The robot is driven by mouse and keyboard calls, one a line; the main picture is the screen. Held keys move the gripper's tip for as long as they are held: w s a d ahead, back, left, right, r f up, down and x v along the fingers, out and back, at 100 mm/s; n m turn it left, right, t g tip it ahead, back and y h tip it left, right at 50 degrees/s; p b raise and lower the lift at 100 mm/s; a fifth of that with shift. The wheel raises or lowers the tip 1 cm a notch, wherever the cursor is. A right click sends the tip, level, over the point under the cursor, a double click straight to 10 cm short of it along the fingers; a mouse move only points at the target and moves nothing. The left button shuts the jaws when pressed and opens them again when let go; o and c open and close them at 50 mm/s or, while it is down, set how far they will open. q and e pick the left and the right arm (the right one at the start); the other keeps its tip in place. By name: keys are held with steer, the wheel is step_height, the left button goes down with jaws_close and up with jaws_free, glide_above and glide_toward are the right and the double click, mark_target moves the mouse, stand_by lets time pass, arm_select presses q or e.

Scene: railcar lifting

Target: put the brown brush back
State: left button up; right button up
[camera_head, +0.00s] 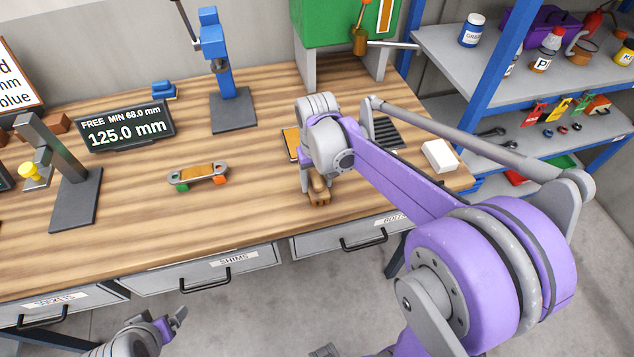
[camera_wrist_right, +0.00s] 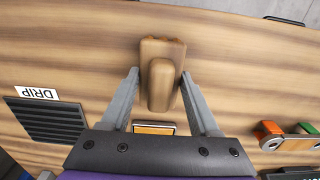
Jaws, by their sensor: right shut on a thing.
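The brown brush (camera_head: 319,193) is at the front part of the wooden bench, under my right gripper (camera_head: 313,178). In the right wrist view the brush (camera_wrist_right: 161,90) has a brown block with a raised rounded grip, between the two fingertips of my right gripper (camera_wrist_right: 159,74). The gripper is shut on it. I cannot tell whether the brush touches the bench top. My left gripper (camera_head: 172,324) is low at the picture's bottom left, in front of the bench and away from the brush; its jaw opening is unclear.
A small railcar (camera_head: 198,174) stands left of the brush. A black ribbed drip tray (camera_head: 387,132) and a white block (camera_head: 438,155) are to the right. A gauge display (camera_head: 125,127) and blue press (camera_head: 213,45) stand farther back. The bench between railcar and brush is clear.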

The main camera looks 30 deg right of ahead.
steer(key=shift+f, duration=0.4)
steer(key=shift+f, duration=0.15)
steer(key=o, duration=1.3)
